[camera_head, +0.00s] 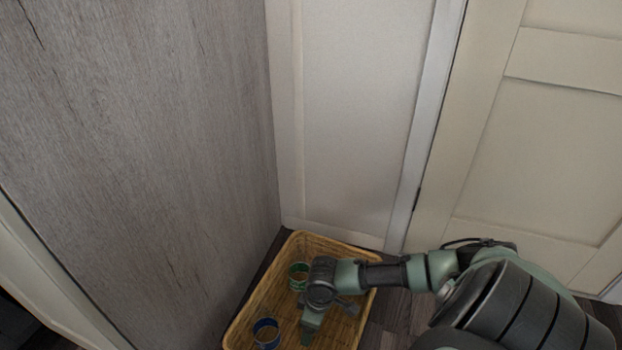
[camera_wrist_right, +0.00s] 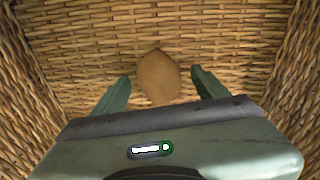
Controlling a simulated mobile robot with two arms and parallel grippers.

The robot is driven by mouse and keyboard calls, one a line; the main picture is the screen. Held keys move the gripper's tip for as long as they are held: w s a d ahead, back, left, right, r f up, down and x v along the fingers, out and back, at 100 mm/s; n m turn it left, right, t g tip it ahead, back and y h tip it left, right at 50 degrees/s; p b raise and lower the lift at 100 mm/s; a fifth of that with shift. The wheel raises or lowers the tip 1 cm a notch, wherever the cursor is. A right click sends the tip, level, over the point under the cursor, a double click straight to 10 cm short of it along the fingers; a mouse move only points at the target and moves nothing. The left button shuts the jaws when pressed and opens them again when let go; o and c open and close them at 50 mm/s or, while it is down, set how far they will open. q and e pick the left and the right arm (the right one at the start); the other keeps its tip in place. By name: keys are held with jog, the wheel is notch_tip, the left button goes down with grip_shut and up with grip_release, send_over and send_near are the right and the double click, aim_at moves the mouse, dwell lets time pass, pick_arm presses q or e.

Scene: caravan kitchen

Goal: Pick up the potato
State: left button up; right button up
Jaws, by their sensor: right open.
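The potato (camera_wrist_right: 158,77) is a brown oval lump in the right wrist view. It lies in a wicker basket (camera_wrist_right: 225,45), near the basket's woven wall. My right gripper (camera_wrist_right: 160,88) is open, with one green finger on each side of the potato and a gap on both sides. In the head view the basket (camera_head: 252,294) stands on the floor and my right gripper (camera_head: 308,330) reaches down into it. The potato is hidden there by my arm. My left gripper is not in view.
A green tape roll (camera_head: 298,270) and a blue tape roll (camera_head: 266,334) lie in the basket. A grey wood panel (camera_head: 140,130) stands close on its left. A pale wall (camera_head: 350,110) is behind it, and cream door panels (camera_head: 545,140) are at the right.

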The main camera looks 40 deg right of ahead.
jog(key=c, duration=1.6)
jog(key=shift+o, duration=0.2)
jog(key=shift+r, duration=0.1)
